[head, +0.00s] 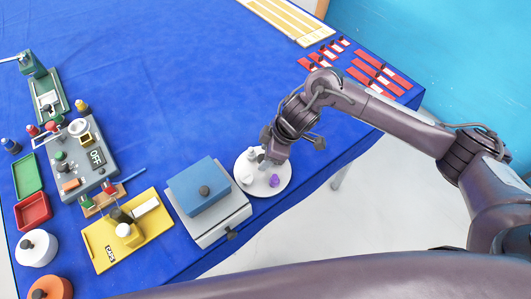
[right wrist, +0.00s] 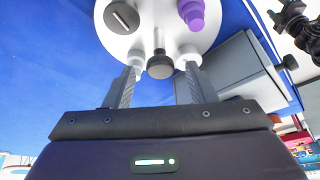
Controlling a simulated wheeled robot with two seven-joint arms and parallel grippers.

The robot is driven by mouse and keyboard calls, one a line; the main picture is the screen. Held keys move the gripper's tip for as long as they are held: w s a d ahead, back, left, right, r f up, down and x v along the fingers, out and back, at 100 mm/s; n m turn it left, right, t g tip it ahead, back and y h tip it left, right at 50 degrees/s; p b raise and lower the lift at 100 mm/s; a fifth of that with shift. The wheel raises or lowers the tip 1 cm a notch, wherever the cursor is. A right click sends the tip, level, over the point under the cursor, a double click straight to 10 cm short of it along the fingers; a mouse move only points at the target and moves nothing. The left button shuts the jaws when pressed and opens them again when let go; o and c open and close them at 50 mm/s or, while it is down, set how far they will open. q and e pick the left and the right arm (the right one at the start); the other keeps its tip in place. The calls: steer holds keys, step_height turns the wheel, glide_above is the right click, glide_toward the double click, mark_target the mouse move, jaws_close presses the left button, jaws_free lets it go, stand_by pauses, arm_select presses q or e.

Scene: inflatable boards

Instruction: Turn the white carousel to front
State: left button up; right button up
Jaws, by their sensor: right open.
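The white carousel (head: 284,185) is a round white disc on the blue cloth, right of the grey box with the blue lid. Small white pieces (head: 246,179) and a purple piece (head: 274,181) stand on it. In the right wrist view the carousel (right wrist: 150,42) fills the top middle, with the purple piece (right wrist: 191,14) at its upper right and a dark round knob (right wrist: 160,66) at its near edge. My right gripper (head: 266,160) is over the carousel's far side. In the wrist view its open fingers stand either side of the knob; contact is unclear. My left gripper is not seen.
The grey box with blue lid (head: 222,222) stands close left of the carousel. A yellow board (head: 100,247), a grey panel reading OFF (head: 100,176) and several trays lie farther left. Red strips (head: 375,72) lie at the far right edge. Open blue cloth lies behind.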

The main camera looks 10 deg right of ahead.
steer(key=b+v, duration=0.1)
steer(key=v, duration=0.6)
steer(key=shift+r, duration=0.15)
